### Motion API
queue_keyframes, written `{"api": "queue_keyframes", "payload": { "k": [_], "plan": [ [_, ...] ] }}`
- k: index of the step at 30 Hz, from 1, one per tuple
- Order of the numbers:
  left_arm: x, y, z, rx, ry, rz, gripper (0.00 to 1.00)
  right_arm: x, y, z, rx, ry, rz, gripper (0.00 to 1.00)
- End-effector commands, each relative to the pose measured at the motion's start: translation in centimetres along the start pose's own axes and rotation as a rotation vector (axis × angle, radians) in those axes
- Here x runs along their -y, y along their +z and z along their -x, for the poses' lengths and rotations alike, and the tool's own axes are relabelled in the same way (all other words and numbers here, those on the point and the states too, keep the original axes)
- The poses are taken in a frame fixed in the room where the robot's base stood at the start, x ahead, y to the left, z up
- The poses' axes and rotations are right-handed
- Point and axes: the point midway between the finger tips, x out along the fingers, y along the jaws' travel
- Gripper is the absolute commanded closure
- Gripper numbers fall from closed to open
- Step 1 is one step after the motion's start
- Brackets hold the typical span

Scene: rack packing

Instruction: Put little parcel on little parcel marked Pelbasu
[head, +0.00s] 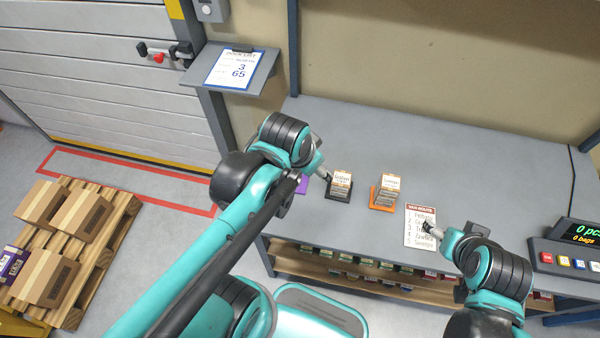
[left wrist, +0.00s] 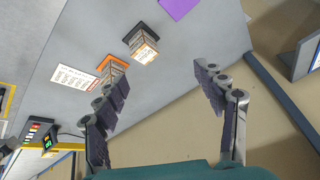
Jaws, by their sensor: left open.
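A little parcel with a pale label (head: 341,180) stands on a black mat on the grey table. It also shows in the left wrist view (left wrist: 146,52). Another little parcel (head: 389,183) stands on an orange mat to its right, and also shows in the left wrist view (left wrist: 116,72). Their label names are too small to read surely. My left gripper (head: 323,172) is just left of the black-mat parcel in the head view. In the left wrist view its fingers (left wrist: 163,88) are apart with nothing between. My right gripper (head: 431,228) is over the white card's edge; its jaw state is unclear.
A purple mat (head: 303,184) lies partly hidden behind my left arm. The white route card (head: 417,222) lies right of the parcels. A counter display (head: 575,240) stands at the right. A shelf (head: 350,283) of small items runs below. The table's back is clear.

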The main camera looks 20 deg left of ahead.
Motion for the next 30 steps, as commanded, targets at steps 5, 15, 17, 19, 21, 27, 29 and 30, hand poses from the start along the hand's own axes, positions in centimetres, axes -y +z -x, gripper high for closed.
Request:
{"api": "queue_keyframes", "payload": {
  "k": [5,15,17,19,21,27,29,30],
  "plan": [
    [0.1,2.9,0.9,-0.103,-0.036,0.235,0.30,0.0,0.0,0.0,0.000,0.000,0.000,0.30],
    [0.1,3.8,1.1,-0.153,-0.044,0.346,0.30,0.0,0.0,0.0,0.000,0.000,0.000,0.30],
    [0.1,3.8,1.1,-0.153,-0.044,0.345,0.30,0.0,0.0,0.0,0.000,0.000,0.000,0.30],
    [0.1,3.9,1.1,-0.152,-0.044,0.344,0.30,0.0,0.0,0.0,0.000,0.000,0.000,0.30],
    [0.0,4.0,0.7,-0.152,-0.044,0.343,0.30,0.0,0.3,-0.4,0.000,0.000,0.000,0.30],
    [-0.4,5.4,-2.1,-0.151,-0.044,0.342,0.30,0.0,2.1,-2.9,0.000,0.000,0.000,0.30],
    [-0.4,5.4,-2.2,-0.151,-0.044,0.342,0.30,0.0,2.2,-3.0,0.000,0.000,0.000,0.30],
    [-0.4,5.4,-2.1,-0.151,-0.044,0.342,0.30,0.0,2.1,-2.9,0.000,0.000,0.000,0.30]
  ]
}}
